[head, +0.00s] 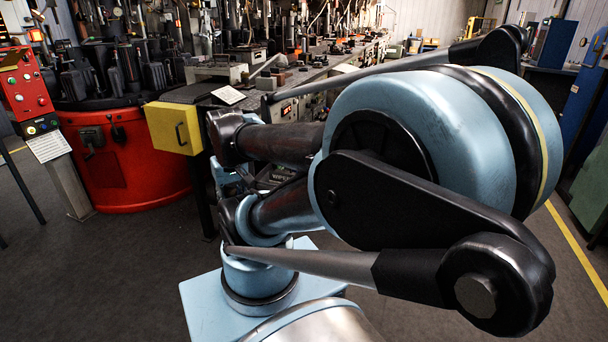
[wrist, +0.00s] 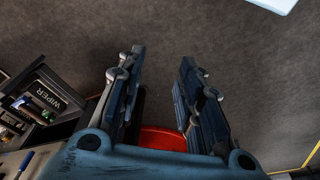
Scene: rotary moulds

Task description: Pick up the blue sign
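I cannot pick out a blue sign for certain in either view. A blue upright panel (head: 555,43) stands at the far right in the head view, but I cannot tell whether it is a sign. My gripper (wrist: 161,60) is in the wrist view, with its two dark fingers wide apart. Grey floor and part of a red object (wrist: 162,139) show between them, and nothing is held. In the head view my arm fills the middle and right and hides much of the workbench.
A red round machine (head: 125,165) with a yellow box (head: 173,128) stands at left, beside a red control panel (head: 25,85). A cluttered workbench (head: 300,82) runs behind my arm. A box marked WIPER (wrist: 45,98) is left of my gripper. Floor in front is clear.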

